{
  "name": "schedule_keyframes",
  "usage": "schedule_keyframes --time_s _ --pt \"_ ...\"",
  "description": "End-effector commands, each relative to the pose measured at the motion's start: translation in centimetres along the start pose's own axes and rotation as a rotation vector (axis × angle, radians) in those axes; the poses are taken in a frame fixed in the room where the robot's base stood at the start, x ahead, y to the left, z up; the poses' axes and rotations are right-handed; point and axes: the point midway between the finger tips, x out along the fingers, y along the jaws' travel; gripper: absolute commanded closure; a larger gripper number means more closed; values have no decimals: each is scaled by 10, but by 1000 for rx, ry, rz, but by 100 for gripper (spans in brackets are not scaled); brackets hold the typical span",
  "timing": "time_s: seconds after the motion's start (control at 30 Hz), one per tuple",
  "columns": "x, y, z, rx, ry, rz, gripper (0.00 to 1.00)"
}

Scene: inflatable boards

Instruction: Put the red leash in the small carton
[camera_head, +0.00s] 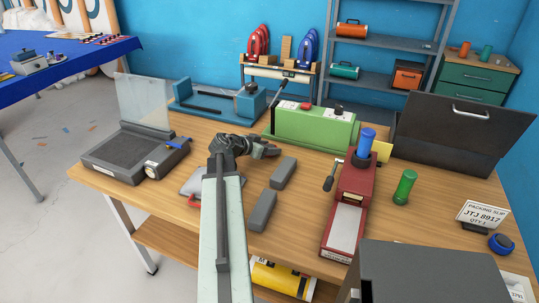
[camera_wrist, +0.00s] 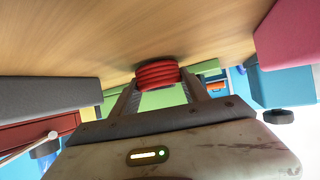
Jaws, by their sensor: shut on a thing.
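The red leash (camera_wrist: 157,72) is a tight coil of several ribbed turns. In the wrist view it sits between the two fingers of my gripper (camera_wrist: 158,88), which are shut on it. The coil is close to the wooden bench top; I cannot tell whether it touches. In the head view my gripper (camera_head: 268,151) is low over the middle of the bench, and the leash is hidden there. I cannot make out a small carton for certain in either view.
Two grey blocks (camera_head: 263,211) lie right of my arm. A green machine (camera_head: 310,130) stands behind, a red pump (camera_head: 345,210) with a blue top to the right. A green cylinder (camera_head: 404,187) and packing slip sign (camera_head: 483,215) stand farther right. A grey box (camera_head: 435,275) fills the front right.

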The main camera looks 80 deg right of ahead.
Motion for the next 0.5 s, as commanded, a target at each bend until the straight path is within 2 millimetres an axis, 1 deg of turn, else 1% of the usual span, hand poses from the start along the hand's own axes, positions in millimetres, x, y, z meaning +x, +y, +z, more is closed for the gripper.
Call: schedule_keyframes --time_s 0.13,0.27,0.3,0.37,0.4,0.5 --pt "-1 0 -2 0 0 0 89" --pt "1 0 1 0 0 1 89" --pt "1 0 2 0 0 1 44" --pt "1 0 0 0 0 1 28" --pt "1 0 0 0 0 1 25" --pt "1 1 0 1 0 1 25"
